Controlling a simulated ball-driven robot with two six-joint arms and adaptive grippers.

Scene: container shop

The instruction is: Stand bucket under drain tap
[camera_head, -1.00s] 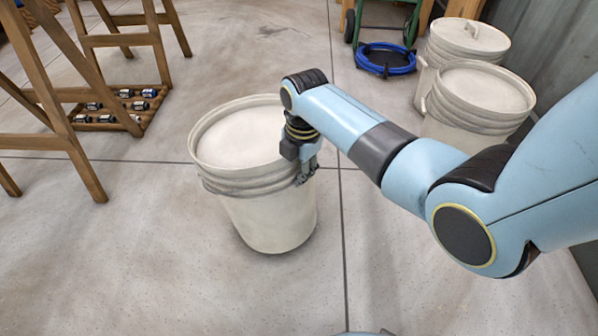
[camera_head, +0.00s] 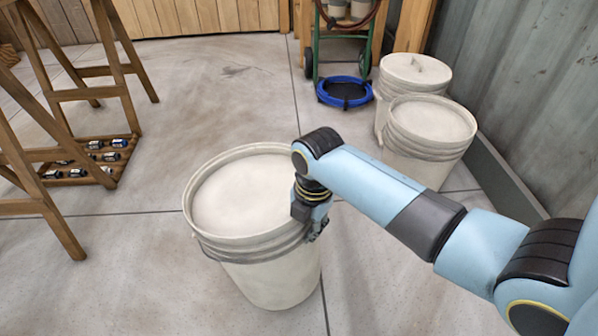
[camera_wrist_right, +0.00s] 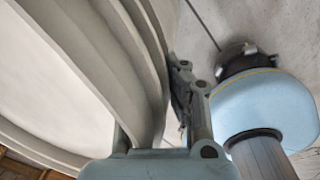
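A large off-white bucket (camera_head: 275,285), closed on top by a pale lid or filled with something pale, stands upright in the middle of the head view. My right gripper (camera_head: 313,228) is at its right rim. In the right wrist view, the bucket's ribbed wall (camera_wrist_right: 140,50) passes between the fingers of the right gripper (camera_wrist_right: 160,118), which look closed on it. I cannot tell whether the bucket's base touches the floor. My left gripper is not in view. No drain tap shows.
Two similar buckets (camera_head: 432,125) stand at the right by the corrugated wall (camera_head: 510,90). A blue hose coil (camera_head: 343,92) lies by a green cart (camera_head: 313,35). A wooden stand (camera_head: 125,75) with a low rack of small items (camera_head: 75,172) is at left.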

